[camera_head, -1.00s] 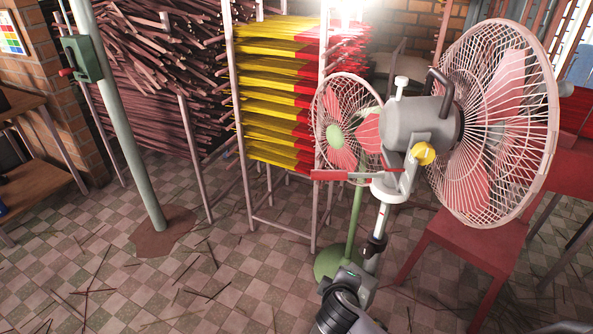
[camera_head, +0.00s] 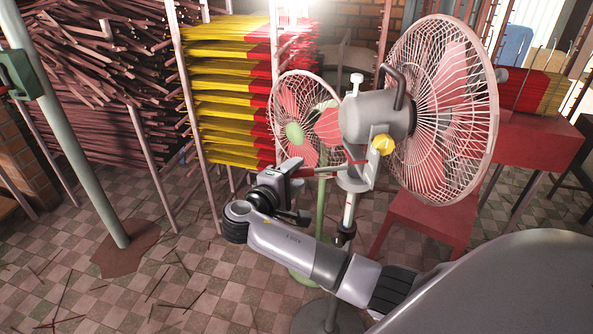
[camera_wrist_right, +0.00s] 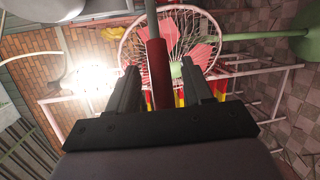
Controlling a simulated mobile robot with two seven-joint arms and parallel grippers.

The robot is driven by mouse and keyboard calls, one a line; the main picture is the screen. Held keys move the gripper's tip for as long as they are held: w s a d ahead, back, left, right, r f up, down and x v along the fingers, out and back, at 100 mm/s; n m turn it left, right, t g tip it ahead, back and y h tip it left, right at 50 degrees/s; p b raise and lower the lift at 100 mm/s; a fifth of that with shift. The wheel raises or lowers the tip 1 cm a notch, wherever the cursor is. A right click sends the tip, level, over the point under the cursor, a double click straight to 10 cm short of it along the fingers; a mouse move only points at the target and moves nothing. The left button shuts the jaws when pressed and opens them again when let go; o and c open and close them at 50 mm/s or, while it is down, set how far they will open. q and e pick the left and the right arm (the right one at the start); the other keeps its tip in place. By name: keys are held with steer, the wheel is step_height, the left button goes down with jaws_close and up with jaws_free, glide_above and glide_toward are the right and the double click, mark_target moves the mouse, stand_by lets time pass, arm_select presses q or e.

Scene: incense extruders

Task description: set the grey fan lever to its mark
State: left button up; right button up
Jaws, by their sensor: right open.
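The grey fan (camera_head: 375,118) stands on a pole, with a yellow knob (camera_head: 382,145) on its neck. Its lever (camera_head: 303,172) has a red grip and a thin shaft and points left from the neck, roughly level. My right gripper (camera_head: 283,172) is at the red grip's outer end. In the wrist view, the red grip (camera_wrist_right: 158,72) lies between the two open fingers of my right gripper (camera_wrist_right: 160,88), with a gap visible on each side. The gripper hides part of the grip in the head view. I cannot make out the mark. My left gripper is not in view.
A smaller green-hubbed fan (camera_head: 294,133) stands just behind the lever. A rack of yellow and red sticks (camera_head: 225,95) is behind, left. A green post (camera_head: 75,150) stands at left. A red stool (camera_head: 430,215) is under the grey fan.

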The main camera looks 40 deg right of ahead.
steer(key=shift+x, duration=0.85)
jaws_close()
